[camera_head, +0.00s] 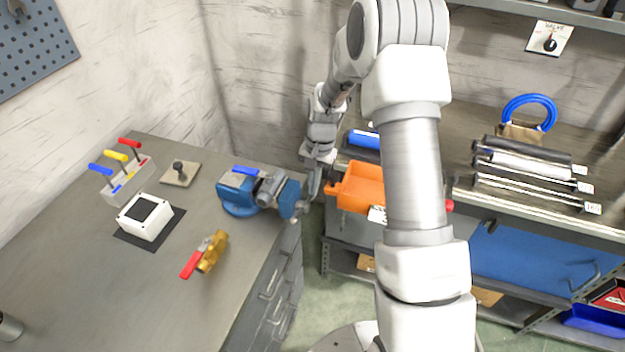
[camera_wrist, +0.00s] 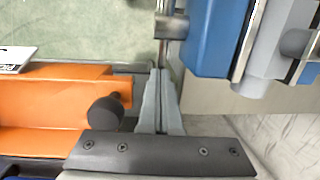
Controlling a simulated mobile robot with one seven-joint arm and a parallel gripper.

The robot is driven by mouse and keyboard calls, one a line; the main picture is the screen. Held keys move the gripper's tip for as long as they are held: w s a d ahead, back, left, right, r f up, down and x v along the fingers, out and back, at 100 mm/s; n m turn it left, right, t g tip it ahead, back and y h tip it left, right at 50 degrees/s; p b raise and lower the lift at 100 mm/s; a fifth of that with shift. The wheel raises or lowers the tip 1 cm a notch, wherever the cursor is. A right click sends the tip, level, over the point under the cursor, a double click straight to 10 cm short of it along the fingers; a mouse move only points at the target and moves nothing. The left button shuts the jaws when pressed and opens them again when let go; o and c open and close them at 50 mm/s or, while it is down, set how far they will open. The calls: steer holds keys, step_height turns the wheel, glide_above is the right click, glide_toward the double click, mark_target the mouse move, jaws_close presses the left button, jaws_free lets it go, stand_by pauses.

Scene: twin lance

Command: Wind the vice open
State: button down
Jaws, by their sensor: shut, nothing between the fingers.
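The blue bench vice (camera_head: 238,195) sits at the right edge of the left workbench, with a grey jaw area on top and its front end over the edge. In the wrist view its blue body (camera_wrist: 210,40) fills the upper right. A thin metal handle bar (camera_wrist: 163,50) runs down from the top, beside a short grey screw end (camera_wrist: 172,27). My gripper (camera_head: 313,187) is just right of the vice's front end. In the wrist view its fingers (camera_wrist: 159,78) are shut and empty, with the tips by the bar's lower end; I cannot tell whether they touch.
An orange bin (camera_head: 362,186) stands close right of my gripper; a dark round knob (camera_wrist: 105,114) shows beside it in the wrist view. A yellow valve with red lever (camera_head: 207,255) and a white box (camera_head: 145,216) lie left on the bench (camera_head: 130,300). A floor gap separates the benches.

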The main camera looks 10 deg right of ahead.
steer(key=shift+w+f+b, duration=0.1)
steer(key=shift+f+b, duration=0.35)
steer(key=shift+f, duration=0.2)
stand_by(0.4)
